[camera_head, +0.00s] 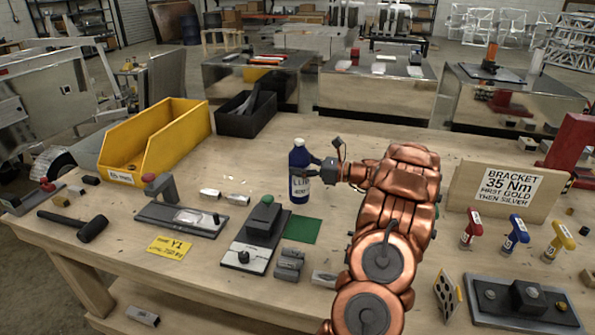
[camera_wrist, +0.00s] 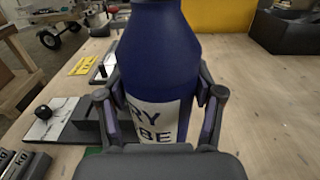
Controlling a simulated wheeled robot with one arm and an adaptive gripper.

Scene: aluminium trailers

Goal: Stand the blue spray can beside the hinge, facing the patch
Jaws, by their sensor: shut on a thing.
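Left of the patch lies a dark plate (camera_head: 245,255) with a green-knobbed grey block (camera_head: 263,220). I cannot tell which part is the hinge.
A yellow bin (camera_head: 160,140) and black bin (camera_head: 245,115) stand at back left. Grey blocks (camera_head: 290,265) lie in front of the patch. A black mallet (camera_head: 75,227) lies at left. Colored-handled tools (camera_head: 515,235) and a bracket sign (camera_head: 508,188) stand at right.

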